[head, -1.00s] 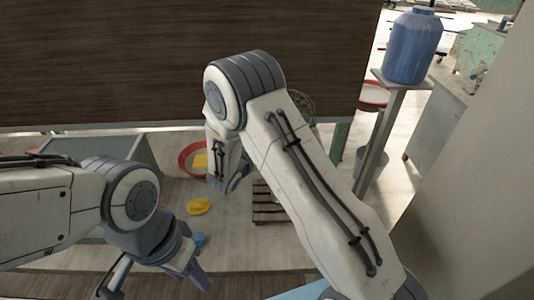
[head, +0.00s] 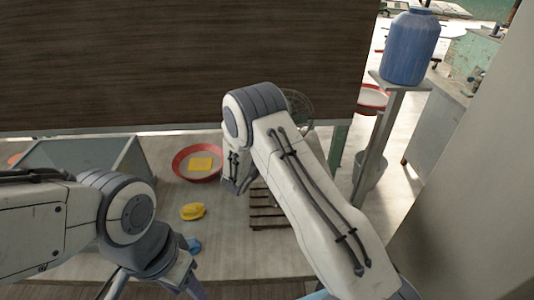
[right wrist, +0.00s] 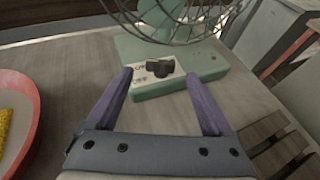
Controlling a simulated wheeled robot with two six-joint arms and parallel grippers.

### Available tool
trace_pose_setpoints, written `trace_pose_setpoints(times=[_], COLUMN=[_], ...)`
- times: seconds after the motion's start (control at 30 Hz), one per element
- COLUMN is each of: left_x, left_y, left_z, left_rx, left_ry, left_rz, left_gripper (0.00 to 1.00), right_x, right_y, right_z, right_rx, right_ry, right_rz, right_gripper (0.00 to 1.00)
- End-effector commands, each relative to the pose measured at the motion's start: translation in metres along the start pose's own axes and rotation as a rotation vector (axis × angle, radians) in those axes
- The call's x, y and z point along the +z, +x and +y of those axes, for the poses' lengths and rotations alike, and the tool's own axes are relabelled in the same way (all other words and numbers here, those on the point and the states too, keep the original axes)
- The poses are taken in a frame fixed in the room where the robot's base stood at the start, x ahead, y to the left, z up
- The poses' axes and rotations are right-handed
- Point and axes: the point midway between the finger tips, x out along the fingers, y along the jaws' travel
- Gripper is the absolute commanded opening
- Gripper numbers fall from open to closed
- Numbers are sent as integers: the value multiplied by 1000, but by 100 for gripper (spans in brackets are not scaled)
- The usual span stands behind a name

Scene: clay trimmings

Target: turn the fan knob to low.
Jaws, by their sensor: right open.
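The fan's green base (right wrist: 180,88) is in the right wrist view, with the wire cage above it. A black knob (right wrist: 160,67) sits on its pale label plate; the lettering includes OFF, but I cannot read the pointer's setting surely. My right gripper (right wrist: 158,74) is open, its purple fingers reaching toward the base on either side of the knob, apart from it. In the head view the fan (head: 299,104) is partly hidden behind my right arm, which also hides the right gripper. My left gripper (head: 183,278) is at the lower left, partly cut off, its opening unclear.
A red-rimmed basin (head: 178,172) with a yellow item (head: 200,164) lies left of the fan. A yellow piece (head: 193,211), a blue item (head: 193,245) and a wooden slatted rack (head: 268,210) are nearer. A blue jar (head: 411,48) stands on a post at right.

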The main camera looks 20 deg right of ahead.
Motion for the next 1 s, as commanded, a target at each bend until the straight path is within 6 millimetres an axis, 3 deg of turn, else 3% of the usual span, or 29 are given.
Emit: trace_pose_setpoints(times=[0.2, 0.57, 0.7, 0.8, 1.0], left_x=[0, 0, 0, 0, 0], left_y=[-6, -7, -7, -7, -4], left_z=[0, 0, 0, 0, 0], left_rx=[0, 0, 0, 0, 0], left_ry=[0, 0, 0, 0, 0], left_rz=[0, 0, 0, 0, 0], left_gripper=[50, 50, 50, 50, 50], right_x=[0, 0, 0, 0, -1], right_y=[26, 31, 31, 31, 31], right_z=[0, 0, 0, 0, 1], right_rx=[-1, 0, 0, 0, -15], right_ry=[1, 0, 0, 0, 7], right_rz=[0, 0, 0, 0, -1], right_gripper=[85, 85, 31, 0, 0])
